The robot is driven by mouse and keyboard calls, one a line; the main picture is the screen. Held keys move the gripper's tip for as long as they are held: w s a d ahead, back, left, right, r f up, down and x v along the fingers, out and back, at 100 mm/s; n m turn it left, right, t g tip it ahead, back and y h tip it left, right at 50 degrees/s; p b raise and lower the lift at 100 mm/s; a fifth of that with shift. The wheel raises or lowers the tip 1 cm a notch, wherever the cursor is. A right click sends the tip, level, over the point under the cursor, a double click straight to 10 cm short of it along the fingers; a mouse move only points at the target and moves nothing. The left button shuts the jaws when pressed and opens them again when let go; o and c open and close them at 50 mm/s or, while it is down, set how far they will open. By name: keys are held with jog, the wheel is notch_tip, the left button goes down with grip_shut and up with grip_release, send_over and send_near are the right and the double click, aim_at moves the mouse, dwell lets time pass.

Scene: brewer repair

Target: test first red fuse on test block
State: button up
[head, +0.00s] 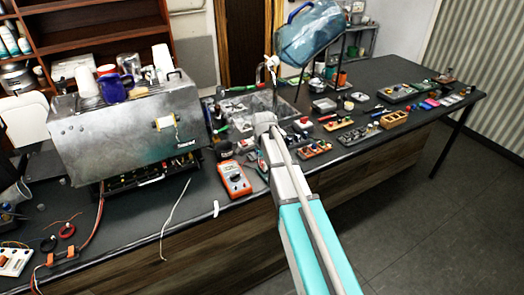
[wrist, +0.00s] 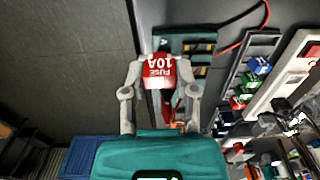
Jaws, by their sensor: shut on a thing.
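A red fuse marked "FUSE 10A" (wrist: 158,72) sits between the fingers of my gripper (wrist: 160,66) in the wrist view. The gripper is shut on it. Just beyond the fuse is a dark teal block (wrist: 202,37) with orange-brown parts and a red wire at its right; it may be the test block. The fuse overlaps the block in the picture, and I cannot tell whether they touch. In the head view my arm reaches over the bench, and the fuse cannot be made out there.
A metal brewer (head: 125,135) stands at the left of the bench. An orange multimeter (head: 235,179) lies beside my arm. Racks of small parts (head: 358,134) fill the bench to the right. A blue water jug (head: 308,38) is behind.

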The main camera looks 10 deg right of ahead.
jog(key=w+d, duration=0.1)
jog(key=w, duration=0.5)
jog(key=shift+w+d+r, duration=0.2)
jog(key=shift+w+r, duration=0.05)
jog(key=shift+f, duration=0.25)
jog(key=shift+f+b, duration=2.65)
jog(key=shift+b, duration=0.15)
jog(key=shift+f+b, duration=0.8)
dwell(0.8)
jog(key=shift+r, duration=0.1)
dwell(2.1)
